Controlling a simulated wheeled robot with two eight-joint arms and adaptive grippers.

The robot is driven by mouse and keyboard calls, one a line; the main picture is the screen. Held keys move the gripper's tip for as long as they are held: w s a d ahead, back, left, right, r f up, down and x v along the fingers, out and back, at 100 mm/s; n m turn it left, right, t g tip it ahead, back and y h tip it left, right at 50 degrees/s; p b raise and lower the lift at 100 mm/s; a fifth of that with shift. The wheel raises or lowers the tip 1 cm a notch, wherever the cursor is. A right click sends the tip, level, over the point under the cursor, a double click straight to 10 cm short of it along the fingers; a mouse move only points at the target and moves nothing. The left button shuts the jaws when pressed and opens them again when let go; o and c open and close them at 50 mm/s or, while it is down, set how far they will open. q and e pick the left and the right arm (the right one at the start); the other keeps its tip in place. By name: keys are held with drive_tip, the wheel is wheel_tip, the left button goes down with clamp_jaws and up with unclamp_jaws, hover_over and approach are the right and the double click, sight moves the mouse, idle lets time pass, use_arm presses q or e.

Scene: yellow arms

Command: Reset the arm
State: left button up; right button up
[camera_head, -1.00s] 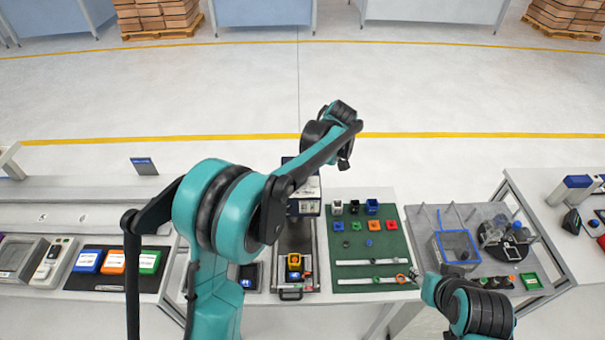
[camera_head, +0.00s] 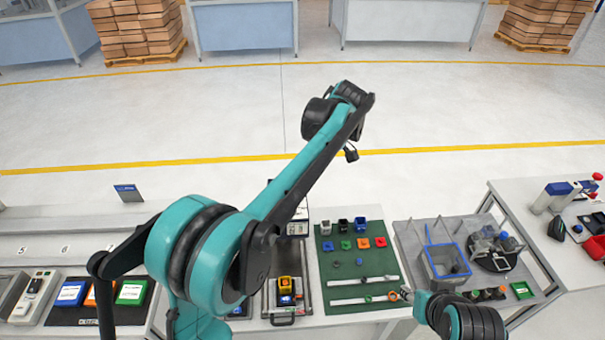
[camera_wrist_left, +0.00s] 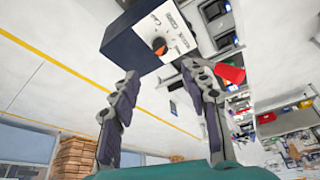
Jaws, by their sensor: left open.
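My teal left arm (camera_head: 268,205) reaches up and away over the back of the bench in the head view. Its black wrist (camera_head: 340,112) is above the floor beyond the bench, and its gripper is mostly hidden there. In the left wrist view my left gripper (camera_wrist_left: 160,72) has its two dark fingers spread, with nothing between them. A dark blue and white box with an orange-marked dial (camera_wrist_left: 150,42) shows beyond the fingertips, apart from them. My right arm (camera_head: 465,317) is folded low at the front right; its gripper's jaws are too small to make out.
A green mat (camera_head: 335,290) holds several small coloured parts and two white strips. To its right stand a blue-rimmed bin (camera_head: 428,268) and a round black fixture (camera_head: 488,265). Coloured boxes (camera_head: 131,292) lie at left.

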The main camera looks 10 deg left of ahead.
use_arm(q)
drive_tip(key=s+a+f+m+t+h+b, duration=0.2)
drive_tip(key=s+f+m+b, duration=0.6)
drive_tip(key=s+f, duration=0.4)
drive_tip(key=s+a+f+m+t+h+b, duration=0.2)
drive_tip(key=s+a+f+m+t+b, duration=0.1)
drive_tip(key=s+f+m+b, duration=0.5)
drive_tip(key=s+f+t+b, duration=0.1)
drive_tip(key=s+f+b, duration=0.2)
drive_tip(key=s+f, duration=0.2)
wheel_tip(320, 180, down, 2)
drive_tip(key=shift+s+a+m+t, duration=0.2)
drive_tip(key=shift+m+t, duration=0.2)
